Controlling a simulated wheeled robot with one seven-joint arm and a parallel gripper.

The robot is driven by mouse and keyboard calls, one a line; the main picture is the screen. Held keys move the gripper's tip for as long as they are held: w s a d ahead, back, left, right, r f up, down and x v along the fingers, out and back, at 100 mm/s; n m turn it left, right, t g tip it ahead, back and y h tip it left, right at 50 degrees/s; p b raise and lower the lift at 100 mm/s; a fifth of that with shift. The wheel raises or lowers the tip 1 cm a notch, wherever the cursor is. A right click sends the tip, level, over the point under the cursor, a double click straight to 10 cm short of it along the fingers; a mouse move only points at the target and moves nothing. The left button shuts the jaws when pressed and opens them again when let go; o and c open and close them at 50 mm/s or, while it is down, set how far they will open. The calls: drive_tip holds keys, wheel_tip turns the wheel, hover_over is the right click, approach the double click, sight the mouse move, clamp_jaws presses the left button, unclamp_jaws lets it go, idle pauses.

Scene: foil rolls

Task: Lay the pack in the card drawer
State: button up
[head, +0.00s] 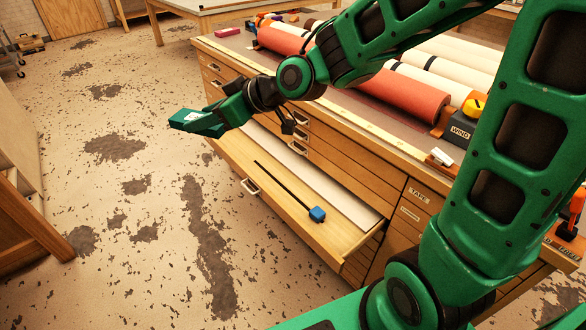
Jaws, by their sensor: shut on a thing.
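A small teal pack (186,118) is held at the tip of my gripper (206,122), which is shut on it. My fingers hide part of the pack. An open wooden drawer (275,203) juts from the bench cabinet, below and to the right of my gripper. The pack is in the air near the drawer's far left end; I cannot tell whether it is over the drawer or outside its front. A white sheet (336,196) lies along the back of the drawer. A thin black bar with a blue block (317,214) at its near end lies in the drawer.
Red and white rolls (410,92) lie on the bench top above the drawer. A dark box marked WIND (461,130) and a small white-and-red item (440,157) stand near the bench's edge. Floor (130,230) left of the drawer is open. My arm spans the bench.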

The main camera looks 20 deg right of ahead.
drive_tip(key=w+d+f+m+t+h, duration=0.25)
drive_tip(key=w+d+f, duration=0.55)
drive_tip(key=w+f, duration=0.45)
drive_tip(key=m+h, duration=0.3)
hover_over(271, 175)
wheel_tip(271, 175, down, 16)
drive_tip(key=shift+t, duration=0.45)
drive_tip(key=shift+s+f, duration=0.1)
drive_tip(key=shift+f, duration=4.85)
drive_tip(key=shift+f, duration=0.1)
drive_tip(key=o, duration=1.1)
